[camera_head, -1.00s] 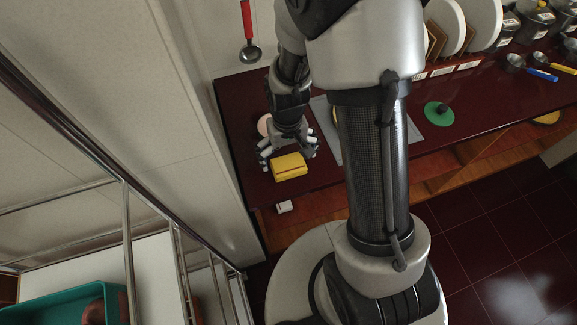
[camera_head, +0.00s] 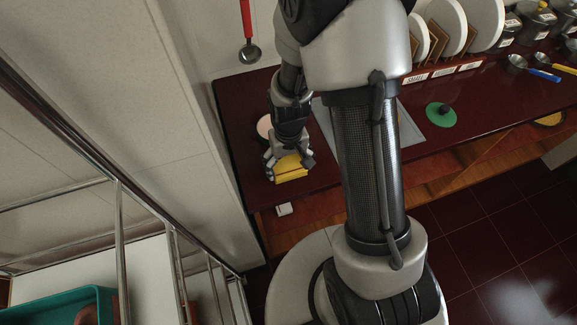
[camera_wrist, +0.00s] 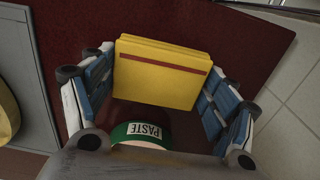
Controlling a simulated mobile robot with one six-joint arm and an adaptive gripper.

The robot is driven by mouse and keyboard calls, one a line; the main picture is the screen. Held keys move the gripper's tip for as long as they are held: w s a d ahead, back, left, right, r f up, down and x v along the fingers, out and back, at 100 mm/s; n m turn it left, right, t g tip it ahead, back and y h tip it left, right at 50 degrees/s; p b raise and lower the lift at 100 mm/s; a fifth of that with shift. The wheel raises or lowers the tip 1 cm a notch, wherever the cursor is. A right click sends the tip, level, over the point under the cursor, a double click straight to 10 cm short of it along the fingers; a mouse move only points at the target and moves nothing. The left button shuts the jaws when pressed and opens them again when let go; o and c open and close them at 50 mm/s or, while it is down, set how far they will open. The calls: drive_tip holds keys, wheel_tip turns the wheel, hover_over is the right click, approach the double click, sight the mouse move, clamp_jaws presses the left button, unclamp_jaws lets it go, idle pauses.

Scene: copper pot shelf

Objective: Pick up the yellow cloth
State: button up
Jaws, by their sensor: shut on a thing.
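The yellow cloth (camera_head: 290,169) is a folded block with a dark red stripe. It is at the left front part of the dark red counter. My gripper (camera_head: 288,164) reaches down over it, with fingers on both sides. In the wrist view the cloth (camera_wrist: 162,75) sits between the blue-padded fingers of my gripper (camera_wrist: 160,88), which are shut on it. The cloth is close to the counter surface; I cannot tell whether it still touches it.
A jar with a green band labelled PASTE (camera_wrist: 141,132) is close by the gripper in the wrist view. A grey mat (camera_wrist: 22,60) lies to the left there. A green round lid (camera_head: 440,114) is farther right on the counter (camera_head: 240,110). A wall is at the left.

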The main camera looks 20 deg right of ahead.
sight(289, 165)
drive_tip(key=shift+c, duration=1.2)
drive_tip(key=shift+r, duration=0.1)
wheel_tip(289, 165, up, 20)
drive_tip(key=p, duration=0.6)
